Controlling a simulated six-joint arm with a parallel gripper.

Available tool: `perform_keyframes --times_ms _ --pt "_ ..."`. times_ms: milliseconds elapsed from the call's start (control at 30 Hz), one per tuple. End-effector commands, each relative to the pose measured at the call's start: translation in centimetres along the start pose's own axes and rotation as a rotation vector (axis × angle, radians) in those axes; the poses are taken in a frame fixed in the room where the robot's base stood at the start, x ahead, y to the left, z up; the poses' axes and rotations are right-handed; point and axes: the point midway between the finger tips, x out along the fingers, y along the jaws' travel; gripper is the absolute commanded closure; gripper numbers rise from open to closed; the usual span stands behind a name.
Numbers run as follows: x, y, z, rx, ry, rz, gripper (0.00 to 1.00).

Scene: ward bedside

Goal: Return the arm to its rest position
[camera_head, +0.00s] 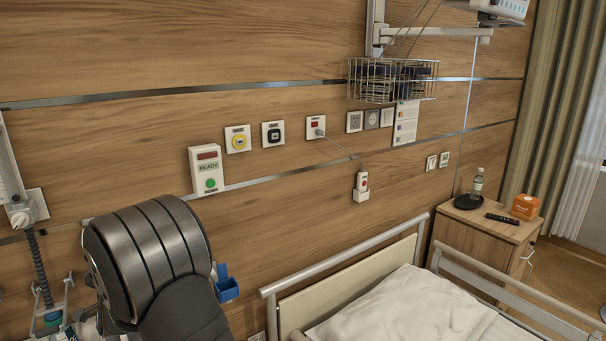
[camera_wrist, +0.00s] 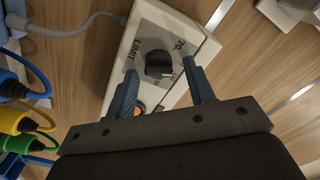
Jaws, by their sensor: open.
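My gripper (camera_wrist: 159,70) shows in the wrist view with its two dark blue-grey fingers apart. A pale box (camera_wrist: 190,45) with a black knob (camera_wrist: 159,65) lies beyond them. The knob appears between the fingertips, with a visible gap on each side. I cannot tell how far the fingertips are from the box face. The box is marked "LIMIT" and "70", and part of an orange round piece (camera_wrist: 140,106) shows low on it. In the head view my arm (camera_head: 150,260) rises at the lower left; my gripper is hidden there.
Blue, yellow and green plugs with cables (camera_wrist: 15,122) crowd the wrist view's left edge. A grey cable (camera_wrist: 75,32) runs to the box. In the head view, a READY box (camera_head: 206,168), wall sockets and a wire basket (camera_head: 392,82) line the wall. A bed (camera_head: 400,305) and bedside cabinet (camera_head: 480,245) stand right.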

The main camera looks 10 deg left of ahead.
Motion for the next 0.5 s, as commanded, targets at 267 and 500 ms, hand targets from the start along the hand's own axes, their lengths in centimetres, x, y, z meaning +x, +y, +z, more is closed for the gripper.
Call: perform_keyframes --times_ms 267,500 --pt "0.0 0.11 0.01 0.169 0.0 0.0 0.51" --pt "0.0 0.13 0.02 0.219 0.0 0.0 0.51"
